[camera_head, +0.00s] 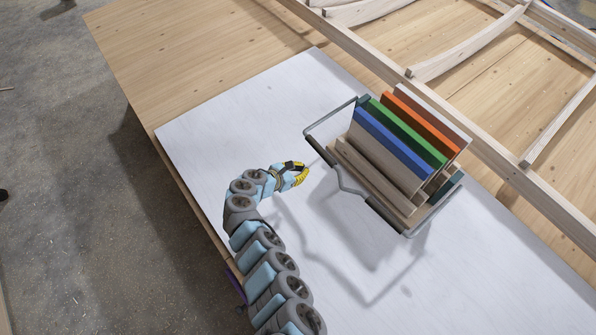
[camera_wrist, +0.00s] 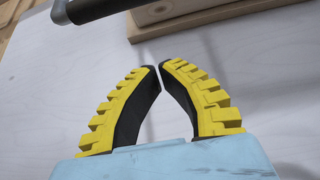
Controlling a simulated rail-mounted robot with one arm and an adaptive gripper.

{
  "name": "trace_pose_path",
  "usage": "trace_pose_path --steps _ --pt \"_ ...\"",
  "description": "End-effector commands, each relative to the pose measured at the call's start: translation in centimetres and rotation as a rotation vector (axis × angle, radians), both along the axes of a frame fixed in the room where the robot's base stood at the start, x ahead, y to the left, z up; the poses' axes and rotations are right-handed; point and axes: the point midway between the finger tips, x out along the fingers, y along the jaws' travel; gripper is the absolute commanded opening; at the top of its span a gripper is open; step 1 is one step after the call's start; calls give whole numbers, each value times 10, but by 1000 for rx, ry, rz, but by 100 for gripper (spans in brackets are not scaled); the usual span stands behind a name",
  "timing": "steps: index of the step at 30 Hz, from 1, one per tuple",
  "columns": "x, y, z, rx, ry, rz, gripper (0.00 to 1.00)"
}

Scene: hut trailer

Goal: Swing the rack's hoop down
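The rack (camera_head: 376,179) has a pale wooden base and holds upright boards in blue, green, orange and plain wood. Its grey wire hoop (camera_head: 341,178), with dark grip sleeves, juts from the rack's near-left side, held above the white board; its shadow falls below. My gripper (camera_head: 307,170) is just left of the hoop's bent middle, apart from it as far as I can tell. In the wrist view my gripper's yellow-and-black fingertips (camera_wrist: 157,66) almost meet, with nothing between them. A dark sleeve (camera_wrist: 98,8) and the wooden base (camera_wrist: 200,14) show beyond them.
The rack stands on a white board (camera_head: 235,118) on a wooden table (camera_head: 165,48). A wooden frame (camera_head: 440,95) with curved slats lies behind the rack. The white board is clear to the left of my gripper. Concrete floor lies beyond the table's left edge.

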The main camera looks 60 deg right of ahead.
Motion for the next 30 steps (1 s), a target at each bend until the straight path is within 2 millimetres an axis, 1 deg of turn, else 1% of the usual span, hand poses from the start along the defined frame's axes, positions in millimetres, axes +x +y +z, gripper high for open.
trace_pose_path --steps 1,9,18,20,24,30 --pt "-3 -4 -5 2 2 -3 0" --pt "-12 -30 -23 3 1 -5 0" --pt "-18 -51 -34 2 -2 -2 0" --pt "-18 -52 -21 0 -1 2 0" --pt "-19 -54 -7 -1 0 2 0" --pt "-20 -56 4 0 1 0 0"
